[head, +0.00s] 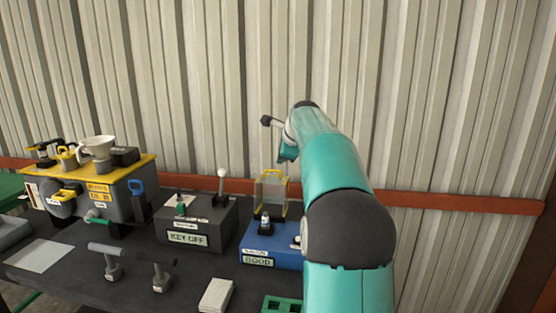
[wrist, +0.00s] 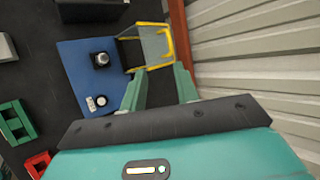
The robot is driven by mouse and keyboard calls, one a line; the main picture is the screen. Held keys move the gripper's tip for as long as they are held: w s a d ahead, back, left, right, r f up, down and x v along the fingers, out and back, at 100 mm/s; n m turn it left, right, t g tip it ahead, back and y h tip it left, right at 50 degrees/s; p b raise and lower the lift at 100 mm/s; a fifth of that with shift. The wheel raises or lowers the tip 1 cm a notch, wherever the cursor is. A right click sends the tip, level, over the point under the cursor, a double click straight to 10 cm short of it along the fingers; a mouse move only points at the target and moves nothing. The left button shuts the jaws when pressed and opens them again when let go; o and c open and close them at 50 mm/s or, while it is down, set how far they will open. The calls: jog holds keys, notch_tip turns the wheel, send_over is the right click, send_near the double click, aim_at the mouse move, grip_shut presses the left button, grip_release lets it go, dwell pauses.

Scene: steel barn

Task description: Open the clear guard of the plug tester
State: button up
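The plug tester is a blue box (head: 288,259) with a label that seems to read "GOOD"; it also shows in the wrist view (wrist: 77,67). A dark plug (head: 265,225) stands on its top, uncovered from above in the wrist view (wrist: 100,59). The clear guard (head: 270,193), edged in yellow, stands raised at the tester's back; it also shows in the wrist view (wrist: 153,42). My gripper (wrist: 159,69) is open, its two fingers apart, with the guard's yellow edge close by the fingertips. Whether they touch it I cannot tell.
Left of the tester stands a grey box (head: 195,227) marked "KEY OFF" with a white-knobbed lever. A yellow-topped unit (head: 120,180) stands farther left. A green tray (head: 281,304) and white block (head: 215,295) lie in front. The corrugated wall (wrist: 250,60) is close behind.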

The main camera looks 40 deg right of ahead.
jog(key=shift+s+r, duration=0.25)
jog(key=shift+s, duration=0.05)
